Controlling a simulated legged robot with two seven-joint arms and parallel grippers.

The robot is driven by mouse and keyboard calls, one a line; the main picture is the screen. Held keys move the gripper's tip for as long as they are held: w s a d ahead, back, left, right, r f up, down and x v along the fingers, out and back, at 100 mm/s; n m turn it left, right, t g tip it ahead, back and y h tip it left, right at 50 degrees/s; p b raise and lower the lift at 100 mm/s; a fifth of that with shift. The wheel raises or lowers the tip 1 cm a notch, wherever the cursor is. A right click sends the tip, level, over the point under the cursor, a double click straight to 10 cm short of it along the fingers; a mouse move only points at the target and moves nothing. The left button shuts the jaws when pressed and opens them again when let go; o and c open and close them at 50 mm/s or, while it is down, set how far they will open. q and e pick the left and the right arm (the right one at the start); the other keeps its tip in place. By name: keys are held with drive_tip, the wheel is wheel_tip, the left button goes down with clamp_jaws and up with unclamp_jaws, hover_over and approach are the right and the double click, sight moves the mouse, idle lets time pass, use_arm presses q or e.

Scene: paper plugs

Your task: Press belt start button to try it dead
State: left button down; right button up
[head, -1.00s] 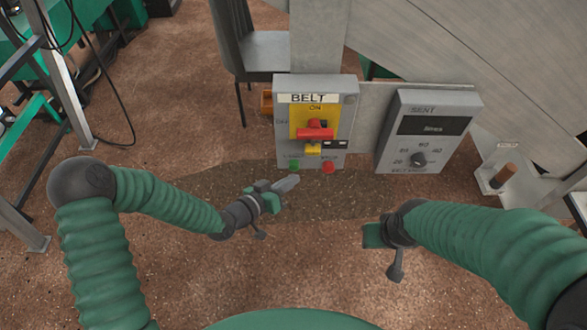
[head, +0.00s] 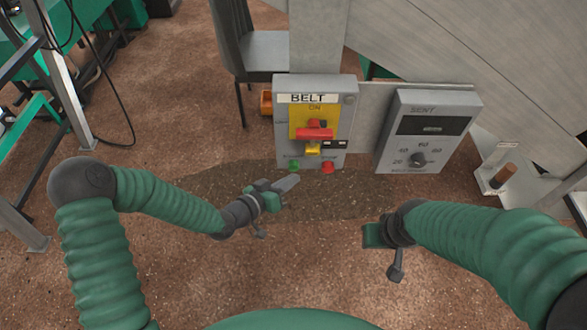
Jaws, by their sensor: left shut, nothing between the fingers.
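The grey belt control box (head: 283,140), labelled BELT, stands upright in the middle of the head view. A green button (head: 294,166) sits at its lower left and a red button (head: 328,168) at its lower right. Above them is a yellow panel marked ON with a red handle (head: 315,133); a small yellow tag hangs below it. My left gripper (head: 291,181) is shut and empty. Its tip appears just below the green button in the picture; whether it touches cannot be told. My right gripper (head: 374,236) is lower right of the box, its fingers not clear.
A grey box with a dial and dark display (head: 430,125) is right of the belt box. A grey chair (head: 262,52) stands behind. A bracket with a brown handle (head: 503,176) is at the right. Bare brown floor lies in front.

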use_arm(q)
drive_tip(key=shift+w, duration=0.25)
drive_tip(key=shift+w+r, duration=0.1)
drive_tip(key=shift+w, duration=0.45)
idle(0.8)
drive_tip(key=shift+s, duration=0.95)
drive_tip(key=s, duration=0.5)
drive_tip(key=shift+p, duration=0.3)
idle(0.3)
